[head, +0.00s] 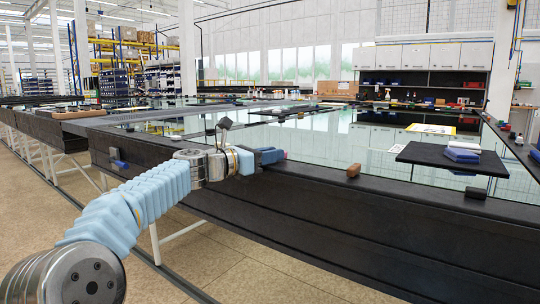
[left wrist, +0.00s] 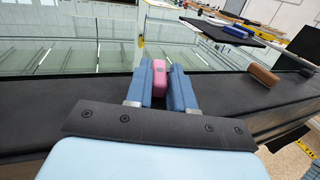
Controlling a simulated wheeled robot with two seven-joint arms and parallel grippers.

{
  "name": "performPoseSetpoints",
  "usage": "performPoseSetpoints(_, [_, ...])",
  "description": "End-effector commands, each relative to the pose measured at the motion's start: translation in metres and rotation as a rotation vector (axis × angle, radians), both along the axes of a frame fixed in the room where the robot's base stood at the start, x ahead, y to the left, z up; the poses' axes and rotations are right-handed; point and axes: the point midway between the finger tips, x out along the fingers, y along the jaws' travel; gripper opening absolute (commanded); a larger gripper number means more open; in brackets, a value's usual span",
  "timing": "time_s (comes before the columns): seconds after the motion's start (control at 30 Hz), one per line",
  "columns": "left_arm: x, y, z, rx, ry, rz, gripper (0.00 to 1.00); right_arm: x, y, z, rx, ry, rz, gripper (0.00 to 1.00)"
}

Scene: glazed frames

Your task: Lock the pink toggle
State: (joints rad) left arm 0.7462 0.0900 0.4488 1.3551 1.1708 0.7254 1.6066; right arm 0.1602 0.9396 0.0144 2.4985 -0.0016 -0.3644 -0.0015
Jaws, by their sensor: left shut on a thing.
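The pink toggle (left wrist: 159,82) stands between the two blue fingers of my left gripper (left wrist: 160,90) in the left wrist view. The fingers are shut on its sides. In the head view my left gripper (head: 272,156) reaches the black frame edge (head: 330,215), and only a sliver of pink (head: 285,154) shows past the fingertips. The toggle's base and the way it is turned are mostly hidden by the fingers. My right gripper is not in view.
A brown block (head: 353,170) and a dark block (head: 476,192) sit along the same black edge to the right. A blue piece (head: 119,163) is on the frame at left. A dark board (head: 425,156) with blue and white items (head: 462,152) lies over the glass.

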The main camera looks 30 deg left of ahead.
Motion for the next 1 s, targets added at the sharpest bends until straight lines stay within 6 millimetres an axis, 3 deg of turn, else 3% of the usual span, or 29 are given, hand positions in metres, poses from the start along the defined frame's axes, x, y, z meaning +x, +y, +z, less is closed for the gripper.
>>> performPoseSetpoints(0.17, [0.0,-0.004,-0.001,0.001,0.0,0.043,0.0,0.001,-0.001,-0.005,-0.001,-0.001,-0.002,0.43])
performPoseSetpoints(0.5, [-0.001,-0.009,0.0,-0.001,-0.001,0.314,0.0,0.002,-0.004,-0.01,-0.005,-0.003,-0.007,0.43])
performPoseSetpoints(0.87, [-0.002,-0.008,0.0,0.0,0.0,0.35,0.0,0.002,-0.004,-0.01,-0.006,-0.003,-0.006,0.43])
performPoseSetpoints(0.9, [-0.002,-0.008,0.0,0.0,0.0,0.349,0.24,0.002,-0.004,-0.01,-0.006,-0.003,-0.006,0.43])
performPoseSetpoints(1.0, [-0.002,-0.008,0.0,0.0,0.0,0.349,0.4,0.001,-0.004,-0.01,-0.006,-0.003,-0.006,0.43])
